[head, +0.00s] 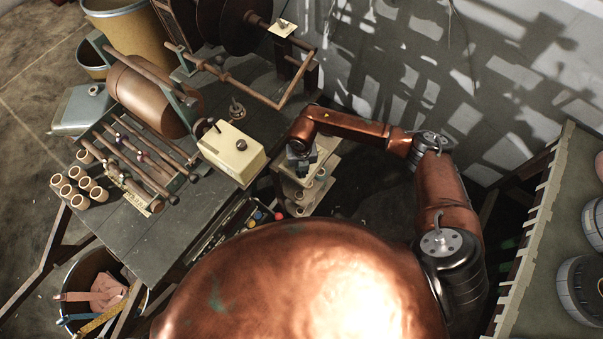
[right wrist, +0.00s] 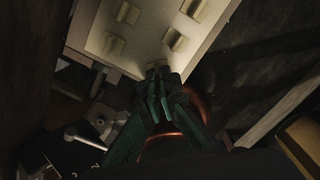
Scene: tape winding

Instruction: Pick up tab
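In the right wrist view a cream panel (right wrist: 140,25) carries several small raised cream tabs, including an upper tab (right wrist: 195,9), a left tab (right wrist: 114,45) and a right tab (right wrist: 177,41). Another small pale piece shows at the panel's lower edge, partly hidden by my right gripper (right wrist: 163,80). Its dark green fingers come close together there; I cannot tell whether they touch or hold that piece. In the head view my right gripper (head: 301,157) is small and dark, over a cream shelf unit (head: 290,190) right of the workbench. My left gripper is not in view.
The workbench (head: 160,240) bears a cream box (head: 231,153), a brown roller (head: 146,97) and a rack of rods. Several cardboard tubes (head: 78,188) stand at its left end. A grey wall is behind my right arm. Another bench with a toothed edge (head: 530,235) stands at right.

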